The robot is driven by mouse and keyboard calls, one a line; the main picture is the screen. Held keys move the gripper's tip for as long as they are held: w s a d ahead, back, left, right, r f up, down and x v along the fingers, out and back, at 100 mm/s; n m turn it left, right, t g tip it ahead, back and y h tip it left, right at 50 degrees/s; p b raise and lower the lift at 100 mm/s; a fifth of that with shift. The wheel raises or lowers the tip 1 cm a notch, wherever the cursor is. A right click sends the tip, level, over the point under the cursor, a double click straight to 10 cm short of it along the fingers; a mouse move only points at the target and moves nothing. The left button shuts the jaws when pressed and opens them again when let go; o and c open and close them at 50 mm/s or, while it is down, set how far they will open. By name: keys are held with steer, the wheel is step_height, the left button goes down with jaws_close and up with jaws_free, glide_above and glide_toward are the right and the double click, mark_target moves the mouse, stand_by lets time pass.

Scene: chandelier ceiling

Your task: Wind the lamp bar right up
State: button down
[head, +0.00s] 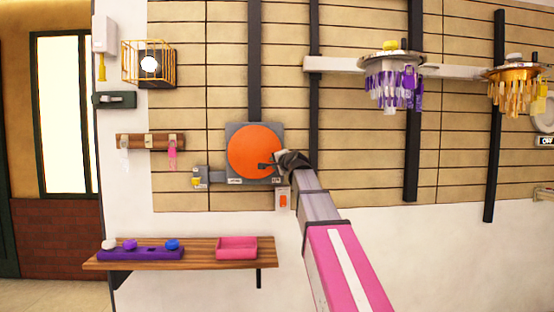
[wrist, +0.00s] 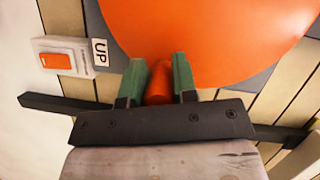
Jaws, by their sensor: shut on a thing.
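A big orange disc (head: 250,150) sits on a grey square plate (head: 234,131) on the slatted wall. My gripper (head: 268,166) is at the disc's lower right edge. In the wrist view my gripper (wrist: 158,82) has its green fingers shut on an orange crank knob (wrist: 158,88) that stands out from the disc (wrist: 210,35). The pale lamp bar (head: 335,65) runs across the upper right of the wall. A lamp with purple drops (head: 393,88) and a lamp with gold drops (head: 515,90) hang at it.
A small grey latch box (head: 200,178) is left of the plate. A wooden shelf (head: 205,263) below holds a purple holder (head: 140,254) and a pink tray (head: 236,254).

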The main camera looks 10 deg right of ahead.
steer(key=shift+s+a+f, duration=0.1)
steer(key=shift+a+f, duration=0.1)
steer(key=shift+f, duration=0.15)
steer(key=shift+a+f, duration=0.25)
steer(key=shift+f, duration=0.15)
steer(key=c, duration=0.9)
jaws_free()
steer(key=v, duration=1)
steer(key=shift+s, duration=0.35)
steer(key=shift+d, duration=0.1)
